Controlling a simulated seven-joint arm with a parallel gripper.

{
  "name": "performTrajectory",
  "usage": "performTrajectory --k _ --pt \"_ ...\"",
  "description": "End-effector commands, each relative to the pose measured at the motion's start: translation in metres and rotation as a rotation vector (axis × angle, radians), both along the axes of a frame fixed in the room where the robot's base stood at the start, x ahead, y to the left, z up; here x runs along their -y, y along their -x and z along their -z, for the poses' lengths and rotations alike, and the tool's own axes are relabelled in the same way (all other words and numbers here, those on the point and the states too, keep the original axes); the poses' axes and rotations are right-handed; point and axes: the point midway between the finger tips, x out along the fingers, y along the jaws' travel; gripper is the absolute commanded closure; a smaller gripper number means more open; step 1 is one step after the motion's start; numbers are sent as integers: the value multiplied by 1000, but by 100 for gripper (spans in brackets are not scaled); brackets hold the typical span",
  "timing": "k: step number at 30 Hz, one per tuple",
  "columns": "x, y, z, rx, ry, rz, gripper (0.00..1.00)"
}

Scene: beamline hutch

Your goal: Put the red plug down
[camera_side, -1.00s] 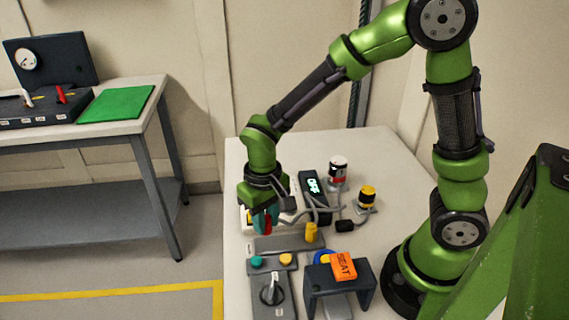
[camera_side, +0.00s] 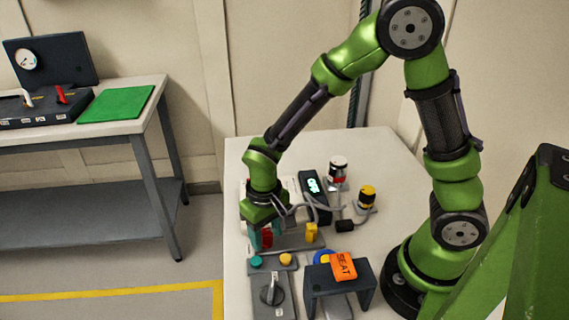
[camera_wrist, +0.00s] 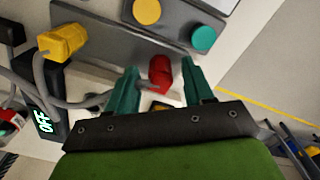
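The red plug (camera_side: 267,237) is at the left end of the long grey strip (camera_side: 292,240), low between my gripper's fingers. In the wrist view the red plug (camera_wrist: 160,72) appears to stand on the strip, with a grey lead behind it. My gripper (camera_wrist: 160,78) has its two teal fingers on either side of the plug, with a visible gap on each side. My gripper (camera_side: 265,238) points down in the side view and partly hides the plug. The exact contact under the plug is hidden.
A yellow plug (camera_side: 311,232) stands at the strip's right end. Teal (camera_side: 256,262) and yellow (camera_side: 286,259) buttons and a knob (camera_side: 270,290) are in front. A dark stand with an orange SEAT tag (camera_side: 344,267) is at right. An OFF display (camera_side: 313,186) and cables lie behind.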

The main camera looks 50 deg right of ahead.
Motion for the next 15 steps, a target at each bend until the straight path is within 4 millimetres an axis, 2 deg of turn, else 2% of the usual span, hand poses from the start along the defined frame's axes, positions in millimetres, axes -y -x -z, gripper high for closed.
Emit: performTrajectory --k 5,8,11,15 --pt "0 0 -2 1 -1 0 48" --pt "0 -1 -10 4 -1 -1 48" --pt "-1 -1 -26 7 -3 1 48" --pt "-1 -1 -57 8 -2 1 48"
